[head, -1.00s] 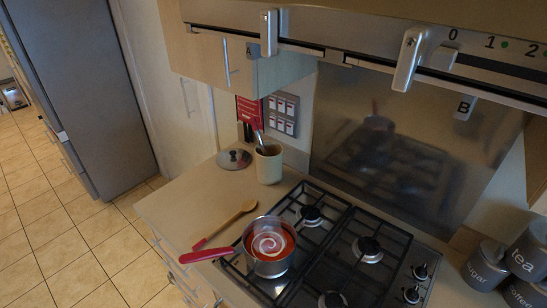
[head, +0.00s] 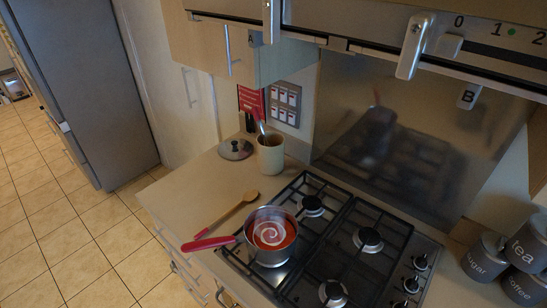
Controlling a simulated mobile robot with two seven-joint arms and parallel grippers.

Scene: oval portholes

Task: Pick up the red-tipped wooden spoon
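The wooden spoon (head: 227,213) lies on the counter left of the hob. Its bowl points toward the back, and its red tip points to the front left, close to the red pan handle. Neither of my grippers shows in the head view.
A steel pan (head: 270,237) of red soup with a white swirl sits on the gas hob (head: 360,250). Its red handle (head: 208,243) sticks out left over the counter. A utensil crock (head: 270,155) and a pan lid (head: 236,150) stand behind the spoon. Canisters (head: 486,258) are at right.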

